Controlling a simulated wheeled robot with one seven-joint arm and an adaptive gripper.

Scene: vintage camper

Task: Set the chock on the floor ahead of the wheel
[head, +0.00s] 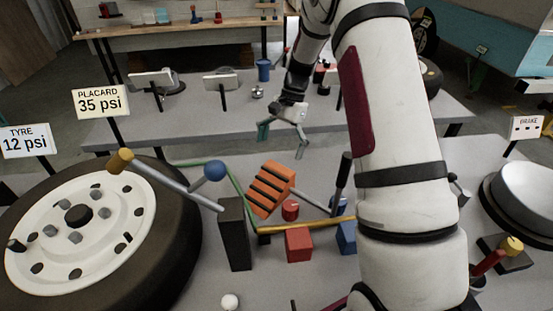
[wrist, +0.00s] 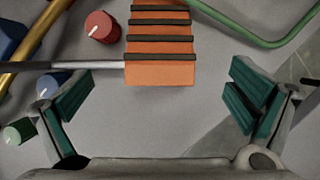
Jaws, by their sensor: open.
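The chock (head: 271,190) is an orange wedge-like block with black ribs, seen at the centre of the head view. It also shows in the wrist view (wrist: 160,70), at the top middle, just beyond the open fingers. The wheel (head: 145,205), a black tyre on a white rim, is at the left of the head view. My gripper (head: 284,128) is open and empty, above and behind the chock in the head view. In the wrist view its green-padded fingers (wrist: 162,95) are spread wide, with the chock between their lines but not gripped.
A grey rod (wrist: 60,64) crosses close to the chock in the wrist view. A red round knob (wrist: 102,27), a yellow bar (wrist: 38,40) and a green tube (wrist: 235,35) lie around it. A dark upright block (head: 234,235) stands between wheel and chock.

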